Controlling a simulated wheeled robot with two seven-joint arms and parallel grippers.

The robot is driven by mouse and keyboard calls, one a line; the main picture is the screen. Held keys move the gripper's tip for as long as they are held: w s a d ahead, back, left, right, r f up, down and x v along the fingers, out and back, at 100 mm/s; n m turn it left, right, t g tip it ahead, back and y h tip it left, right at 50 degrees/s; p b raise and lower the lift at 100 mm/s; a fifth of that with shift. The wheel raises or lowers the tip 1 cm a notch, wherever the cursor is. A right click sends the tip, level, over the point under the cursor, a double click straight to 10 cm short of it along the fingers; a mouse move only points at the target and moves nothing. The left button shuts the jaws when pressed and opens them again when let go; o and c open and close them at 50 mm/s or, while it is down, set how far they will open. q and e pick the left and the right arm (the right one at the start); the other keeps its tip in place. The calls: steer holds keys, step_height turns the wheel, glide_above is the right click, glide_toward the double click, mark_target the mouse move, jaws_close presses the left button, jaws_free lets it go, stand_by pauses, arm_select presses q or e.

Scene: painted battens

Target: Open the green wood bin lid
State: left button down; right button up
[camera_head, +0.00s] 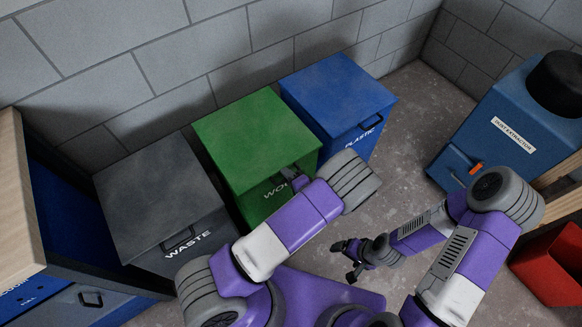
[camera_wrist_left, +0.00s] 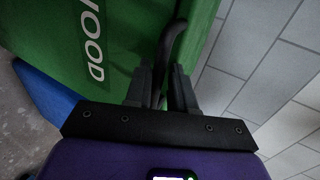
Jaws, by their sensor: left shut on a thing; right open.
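The green wood bin (camera_head: 245,205) stands between two other bins, its lettering partly covered by my left arm. Its green lid (camera_head: 255,135) lies flat and closed on top. My left gripper (camera_head: 292,180) is at the bin's front just under the lid's edge, mostly hidden by my own arm in the head view. In the left wrist view my left gripper (camera_wrist_left: 163,85) is shut on the dark lid handle (camera_wrist_left: 171,45), beside the bin's green front (camera_wrist_left: 120,55). My right gripper (camera_head: 352,260) is open and empty, above the floor right of the bins.
A grey waste bin (camera_head: 160,200) stands left of the green bin, and a blue plastic bin (camera_head: 335,95) stands right of it. A block wall (camera_head: 130,60) is close behind. A blue dust extractor (camera_head: 500,130) and a red box (camera_head: 550,262) are at the right. The floor (camera_head: 400,130) between is clear.

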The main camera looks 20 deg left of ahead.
arm_select(q)
step_height(320, 180, up, 8)
steer(key=a+g+h+p, duration=0.1)
steer(key=p, duration=0.8)
steer(key=shift+w+a+p, duration=0.15)
steer(key=shift+w+p, duration=0.2)
step_height(320, 180, up, 8)
steer(key=w+a+g+h+p, duration=0.1)
steer(key=a+p, duration=0.1)
steer(key=p, duration=0.7)
steer(key=shift+w+f, duration=0.2)
steer(key=shift+w, duration=0.05)
steer(key=w+a+r+g+h+p, duration=0.1)
steer(key=w+a+r+p, duration=0.1)
steer(key=r+p, duration=0.5)
steer(key=a+p, duration=0.1)
steer(key=p, duration=0.1)
steer(key=shift+w+h+p, duration=0.15)
steer(key=shift+h+p, duration=0.15)
